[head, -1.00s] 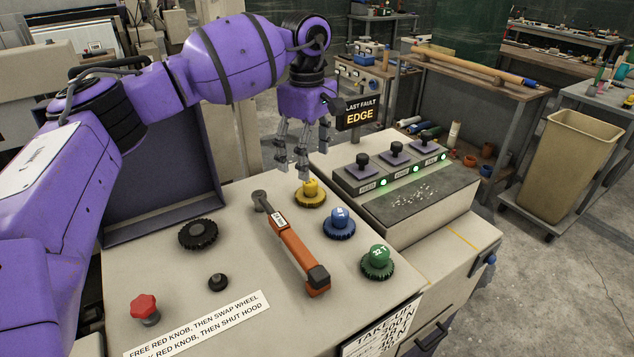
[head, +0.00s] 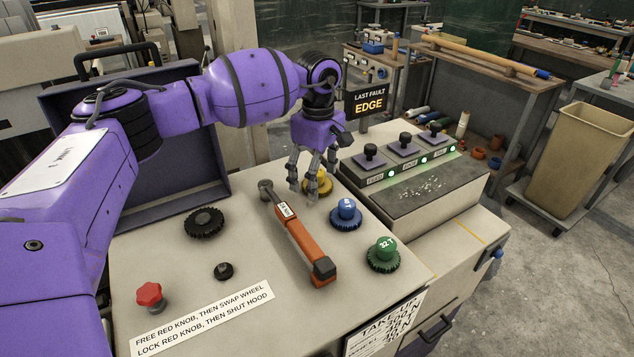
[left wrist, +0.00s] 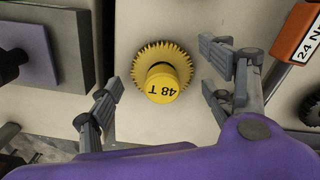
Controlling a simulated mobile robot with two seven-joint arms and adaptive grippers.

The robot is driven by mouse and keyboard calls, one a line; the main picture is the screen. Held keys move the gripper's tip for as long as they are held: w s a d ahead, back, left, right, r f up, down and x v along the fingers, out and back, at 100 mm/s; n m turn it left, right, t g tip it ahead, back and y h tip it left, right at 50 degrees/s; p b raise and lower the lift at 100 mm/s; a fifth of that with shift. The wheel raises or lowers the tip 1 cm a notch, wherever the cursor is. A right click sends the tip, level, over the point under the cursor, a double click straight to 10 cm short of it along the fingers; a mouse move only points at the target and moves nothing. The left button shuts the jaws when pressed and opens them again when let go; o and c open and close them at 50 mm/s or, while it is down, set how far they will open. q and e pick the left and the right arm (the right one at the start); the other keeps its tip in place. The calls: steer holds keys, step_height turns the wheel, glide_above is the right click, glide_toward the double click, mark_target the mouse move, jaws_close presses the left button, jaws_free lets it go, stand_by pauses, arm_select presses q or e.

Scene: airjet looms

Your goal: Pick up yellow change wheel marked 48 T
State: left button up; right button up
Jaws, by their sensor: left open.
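The yellow change wheel (left wrist: 162,52) is a toothed disc with a raised hub marked 48 T, upside down in the left wrist view. In the head view the yellow wheel (head: 325,184) stands on the machine top, partly hidden behind my left gripper (head: 313,187). The left gripper's fingers also show in the left wrist view (left wrist: 168,80), spread apart on both sides of the wheel with nothing between them touching the hub. The gripper is open and empty. My right gripper is in neither view.
A blue wheel (head: 346,215) and a green 32 T wheel (head: 383,255) stand nearby. An orange-handled tool (head: 303,245) lies left of them. A dark wheel (head: 204,222), a black knob (head: 223,271) and a red knob (head: 150,296) are on the top. A button box (head: 405,160) stands behind.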

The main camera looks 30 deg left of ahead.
arm_select(q)
steer(key=shift+c, duration=0.3)
steer(key=c, duration=1.3)
steer(key=shift+r, duration=0.1)
